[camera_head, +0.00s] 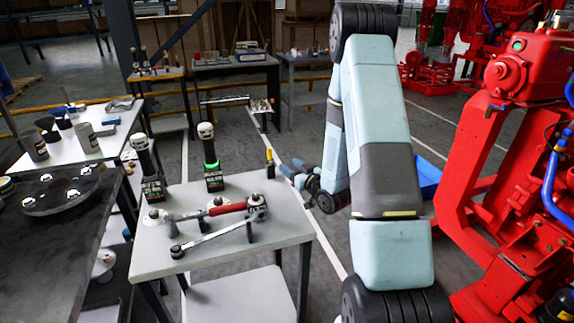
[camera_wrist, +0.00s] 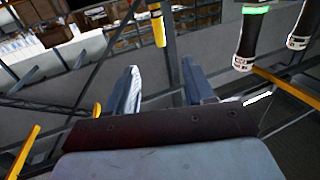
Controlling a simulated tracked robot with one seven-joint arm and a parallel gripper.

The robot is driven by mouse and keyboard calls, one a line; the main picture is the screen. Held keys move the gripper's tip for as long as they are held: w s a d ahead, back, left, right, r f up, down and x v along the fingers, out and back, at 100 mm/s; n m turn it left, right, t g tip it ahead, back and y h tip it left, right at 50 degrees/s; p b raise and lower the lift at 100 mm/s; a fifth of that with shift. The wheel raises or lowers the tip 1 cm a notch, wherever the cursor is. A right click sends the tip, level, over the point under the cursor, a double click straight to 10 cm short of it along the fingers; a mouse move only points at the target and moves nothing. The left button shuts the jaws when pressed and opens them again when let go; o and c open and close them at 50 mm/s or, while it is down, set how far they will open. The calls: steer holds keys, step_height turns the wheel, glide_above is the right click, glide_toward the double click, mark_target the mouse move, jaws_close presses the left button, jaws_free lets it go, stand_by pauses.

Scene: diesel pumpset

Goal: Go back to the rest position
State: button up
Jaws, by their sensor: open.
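My gripper (camera_head: 297,174) is in the middle of the head view, just right of the small light table (camera_head: 215,255), with its blue-grey fingers pointing left. In the wrist view my gripper (camera_wrist: 160,88) shows two fingers spread apart with nothing between them. My arm is folded, with the elbow raised high and the forearm hanging down. On the small table stand two dark cordless tools, one with a green ring (camera_head: 210,160) and one to its left (camera_head: 148,168). A red-handled wrench (camera_head: 212,211) and a silver wrench (camera_head: 210,238) lie in front of them on supports.
The red pumpset (camera_head: 510,180) stands close on the right of my arm. A small yellow and black tool (camera_head: 270,162) stands upright at the small table's back right corner, near my gripper. A dark table (camera_head: 60,255) fills the left. Open floor (camera_head: 240,135) lies behind the small table.

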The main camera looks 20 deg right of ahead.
steer(key=s+r+m+g+h, duration=0.1)
steer(key=s+r+g+h, duration=0.2)
steer(key=r, duration=0.6)
steer(key=s+r+g+h, duration=0.3)
steer(key=s+r, duration=0.1)
steer(key=r, duration=0.6)
steer(key=s+a+r+m+g, duration=0.1)
steer(key=s+r, duration=0.3)
steer(key=s, duration=1)
steer(key=s+a+r+m+g, duration=0.1)
steer(key=s+a+r+g, duration=0.2)
steer(key=s, duration=1.1)
steer(key=shift+s+a+r+m+g, duration=0.2)
steer(key=shift+r+m+g, duration=0.1)
steer(key=shift+r+g, duration=0.5)
